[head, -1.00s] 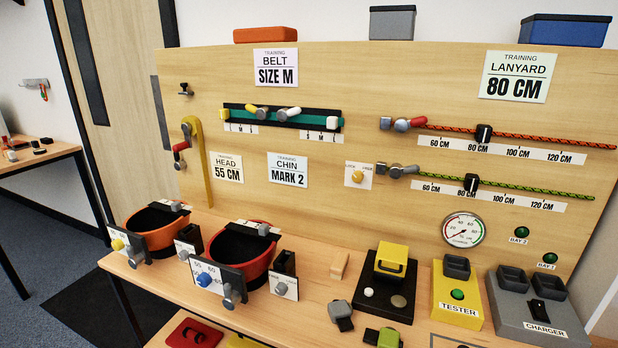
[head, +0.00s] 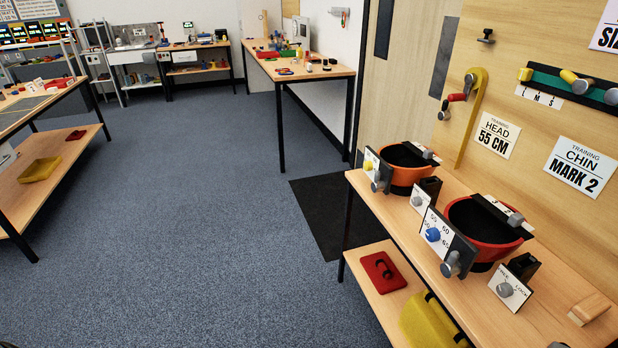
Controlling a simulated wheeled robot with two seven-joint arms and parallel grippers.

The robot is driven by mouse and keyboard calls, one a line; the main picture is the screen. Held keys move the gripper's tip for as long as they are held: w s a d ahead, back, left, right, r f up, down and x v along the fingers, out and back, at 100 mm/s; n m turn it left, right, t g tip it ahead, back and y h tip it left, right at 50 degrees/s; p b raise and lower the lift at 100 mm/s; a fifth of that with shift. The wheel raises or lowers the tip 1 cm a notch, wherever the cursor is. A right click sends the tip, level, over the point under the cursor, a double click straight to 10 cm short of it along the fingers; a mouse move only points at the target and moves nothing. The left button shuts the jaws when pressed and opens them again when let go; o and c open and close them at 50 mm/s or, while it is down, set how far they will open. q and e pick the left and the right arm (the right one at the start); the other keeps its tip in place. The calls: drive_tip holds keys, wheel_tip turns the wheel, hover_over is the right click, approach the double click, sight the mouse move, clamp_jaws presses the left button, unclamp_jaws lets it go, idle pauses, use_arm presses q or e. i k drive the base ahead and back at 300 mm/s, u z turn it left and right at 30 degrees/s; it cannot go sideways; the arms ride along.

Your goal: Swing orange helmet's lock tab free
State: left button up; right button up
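The orange helmet (head: 402,176) sits upside down on the right-hand bench near its far end, its dark inside facing up. A panel with a yellow knob (head: 368,166) and a grey knob-like piece (head: 377,186) is at its front; I cannot tell for sure which piece is the lock tab. A grey-tipped dark strap (head: 424,153) crosses its rim. Beside it, nearer, is a redder helmet (head: 494,251) with a blue knob (head: 433,234) and a grey piece (head: 451,265). Neither of my grippers is in view.
Small stands with grey knobs (head: 417,201) (head: 504,290) are beside the helmets. The lower shelf holds a red item (head: 383,271) and a yellow one (head: 432,322). Open blue carpet (head: 220,240) lies left of the bench.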

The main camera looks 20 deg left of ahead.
sight(377, 184)
drive_tip(key=z, duration=0.4)
drive_tip(key=k, duration=1.35)
drive_tip(key=z, duration=0.05)
drive_tip(key=i, duration=0.45)
drive_tip(key=u, duration=0.75)
drive_tip(key=i, duration=0.8)
drive_tip(key=z, duration=0.65)
drive_tip(key=i, duration=0.7)
drive_tip(key=z, duration=0.8)
